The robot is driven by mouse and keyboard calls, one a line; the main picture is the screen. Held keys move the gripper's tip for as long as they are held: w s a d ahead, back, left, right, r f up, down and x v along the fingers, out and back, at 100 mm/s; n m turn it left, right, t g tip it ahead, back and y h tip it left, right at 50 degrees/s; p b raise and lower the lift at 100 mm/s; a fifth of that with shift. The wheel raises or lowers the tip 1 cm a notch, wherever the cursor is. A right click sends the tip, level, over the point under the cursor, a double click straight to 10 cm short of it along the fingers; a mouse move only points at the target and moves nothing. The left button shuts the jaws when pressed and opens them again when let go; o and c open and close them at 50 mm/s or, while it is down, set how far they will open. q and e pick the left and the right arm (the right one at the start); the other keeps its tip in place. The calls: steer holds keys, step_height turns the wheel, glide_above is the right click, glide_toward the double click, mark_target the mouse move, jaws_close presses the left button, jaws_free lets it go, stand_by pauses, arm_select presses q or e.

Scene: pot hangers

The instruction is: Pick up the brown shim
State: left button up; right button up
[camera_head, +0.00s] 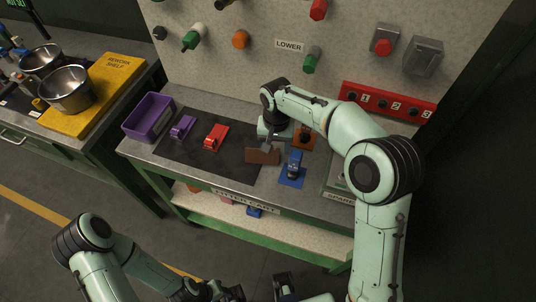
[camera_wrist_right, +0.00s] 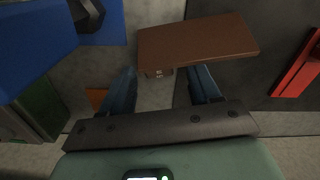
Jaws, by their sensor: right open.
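The brown shim (camera_head: 262,157) is a flat brown block on the dark mat at the front of the workbench. In the right wrist view the shim (camera_wrist_right: 200,38) lies across the upper middle, with a small marked piece under its near edge. My right gripper (camera_head: 269,146) is just behind the shim in the head view. In the right wrist view its two fingers (camera_wrist_right: 163,82) are spread, with nothing clamped between them, and their tips are close to the shim's near edge. Whether they touch it I cannot tell. My left arm is low in the head view; its finger opening is unclear.
A blue clamp-like part (camera_head: 292,165) stands just right of the shim. A red part (camera_head: 215,137), a purple part (camera_head: 182,126) and a purple bin (camera_head: 148,117) are to the left. An orange part (camera_head: 304,137) is behind. The mat between the red part and shim is clear.

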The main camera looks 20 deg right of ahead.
steer(key=shift+f, duration=0.1)
jaws_close()
